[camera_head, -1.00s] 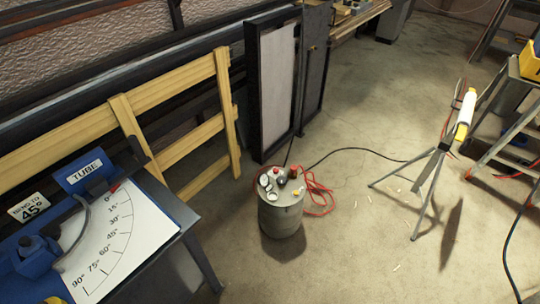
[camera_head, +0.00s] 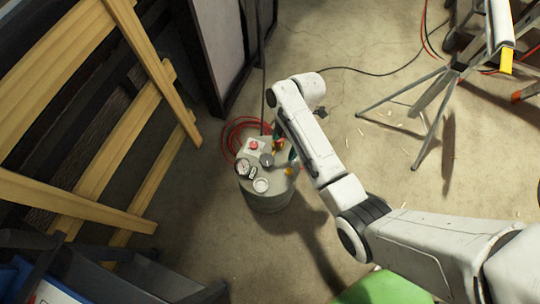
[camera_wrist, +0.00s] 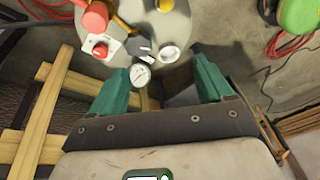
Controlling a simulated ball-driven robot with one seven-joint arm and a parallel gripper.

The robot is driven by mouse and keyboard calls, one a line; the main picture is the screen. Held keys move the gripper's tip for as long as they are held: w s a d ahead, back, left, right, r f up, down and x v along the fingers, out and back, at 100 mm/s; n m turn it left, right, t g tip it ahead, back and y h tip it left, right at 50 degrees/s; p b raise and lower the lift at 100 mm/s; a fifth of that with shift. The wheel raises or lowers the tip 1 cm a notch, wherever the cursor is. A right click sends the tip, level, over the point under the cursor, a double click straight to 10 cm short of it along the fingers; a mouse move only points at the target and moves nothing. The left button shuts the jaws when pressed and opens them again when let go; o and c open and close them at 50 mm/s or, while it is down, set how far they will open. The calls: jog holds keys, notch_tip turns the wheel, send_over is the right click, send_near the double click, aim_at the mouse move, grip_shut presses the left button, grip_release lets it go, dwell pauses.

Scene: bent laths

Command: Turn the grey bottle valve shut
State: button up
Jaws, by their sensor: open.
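A grey drum-like tank (camera_head: 267,200) stands on the floor, its top crowded with fittings. A dark grey knob (camera_head: 267,160) sits among them and also shows in the wrist view (camera_wrist: 138,46); I cannot tell surely whether it is the bottle valve. Around it are a red knob (camera_head: 254,145), a dial gauge (camera_head: 243,168), a pale round fitting (camera_head: 261,185) and a yellow part (camera_head: 289,171). My gripper (camera_head: 284,148) hangs over the tank top, green fingers apart and empty. In the wrist view, my gripper (camera_wrist: 160,62) frames the gauge, with the dark knob beyond the fingertips.
Red hose (camera_head: 236,130) lies coiled behind the tank. A wooden frame (camera_head: 165,90) stands at the left. A tripod stand (camera_head: 440,85) is at the right. A dark cable (camera_head: 375,72) runs across the floor, which is mostly clear between tank and tripod.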

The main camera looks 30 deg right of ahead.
aim_at(267, 159)
jog(key=w+f+n+y+b, duration=0.1)
jog(key=w+f+n+b, duration=0.1)
jog(key=w+n, duration=0.25)
jog(key=b+x, duration=0.2)
jog(key=x, duration=0.8)
jog(key=shift+a+f, duration=0.25)
jog(key=shift+c, duration=0.4)
jog(key=c, duration=1)
jog(key=shift+o, duration=0.2)
